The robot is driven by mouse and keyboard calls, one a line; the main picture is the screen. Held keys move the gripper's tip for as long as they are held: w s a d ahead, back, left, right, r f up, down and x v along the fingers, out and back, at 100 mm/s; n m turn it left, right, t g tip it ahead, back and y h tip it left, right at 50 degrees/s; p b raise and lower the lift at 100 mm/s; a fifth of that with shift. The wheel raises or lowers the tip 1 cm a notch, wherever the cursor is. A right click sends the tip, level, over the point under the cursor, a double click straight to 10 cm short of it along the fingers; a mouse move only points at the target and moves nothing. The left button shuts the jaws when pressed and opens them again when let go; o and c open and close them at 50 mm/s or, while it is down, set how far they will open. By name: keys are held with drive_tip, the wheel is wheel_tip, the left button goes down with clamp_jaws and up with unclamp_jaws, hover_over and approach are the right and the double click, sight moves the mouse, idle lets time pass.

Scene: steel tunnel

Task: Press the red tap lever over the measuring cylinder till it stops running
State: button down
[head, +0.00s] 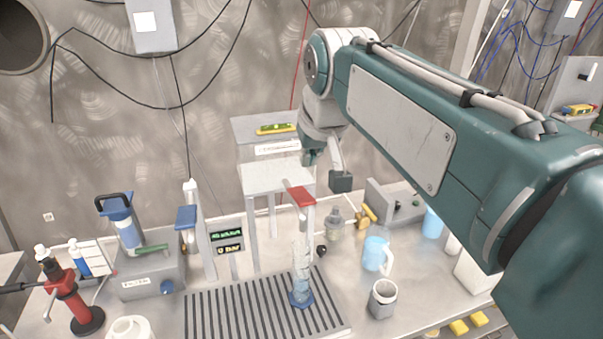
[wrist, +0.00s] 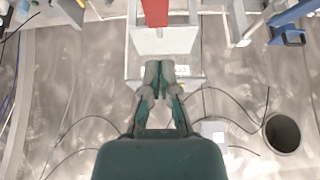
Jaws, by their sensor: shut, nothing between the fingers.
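Whether water is running, and the level inside, I cannot make out. My gripper (head: 309,158) is above and behind the lever, apart from it. In the wrist view its fingers (wrist: 160,66) are together and empty, over the white stand.
A second tap with a blue lever (head: 186,217) stands left of a small display (head: 227,240). A blue jug (head: 376,255), a grey mug (head: 382,298) and a small bottle (head: 334,223) stand to the right. A red clamp stand (head: 68,298) is at the left.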

drive_tip(key=shift+v, duration=1.7)
drive_tip(key=shift+d, duration=0.25)
drive_tip(key=shift+a, duration=0.1)
idle(0.7)
drive_tip(key=shift+w+a+r, duration=0.1)
drive_tip(key=shift+w+r, duration=0.25)
drive_tip(key=shift+w, duration=0.35)
